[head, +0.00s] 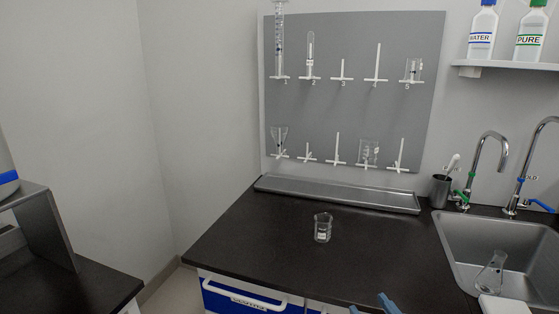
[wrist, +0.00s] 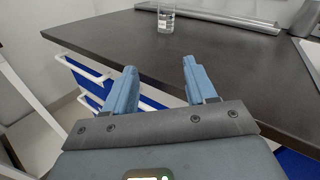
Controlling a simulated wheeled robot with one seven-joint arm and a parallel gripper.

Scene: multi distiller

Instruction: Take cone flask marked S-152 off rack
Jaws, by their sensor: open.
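A grey peg rack (head: 350,105) hangs on the back wall with glassware on white pegs. A small clear vessel, cone-shaped and upside down, the cone flask (head: 279,135), hangs at the lower left peg; its marking cannot be read. Another clear cone flask (head: 491,272) stands in the sink, its marking also unreadable. My gripper (head: 371,304) shows only its blue fingertips at the bottom edge of the head view. In the wrist view my gripper (wrist: 160,70) is open and empty, in front of the counter's edge and well away from the rack.
A glass beaker (head: 322,228) stands on the dark counter (head: 255,235); it also shows in the wrist view (wrist: 166,16). A metal tray (head: 335,194) lies below the rack. A sink (head: 455,240) with taps is at right. Other rack glassware includes a tall cylinder (head: 279,45).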

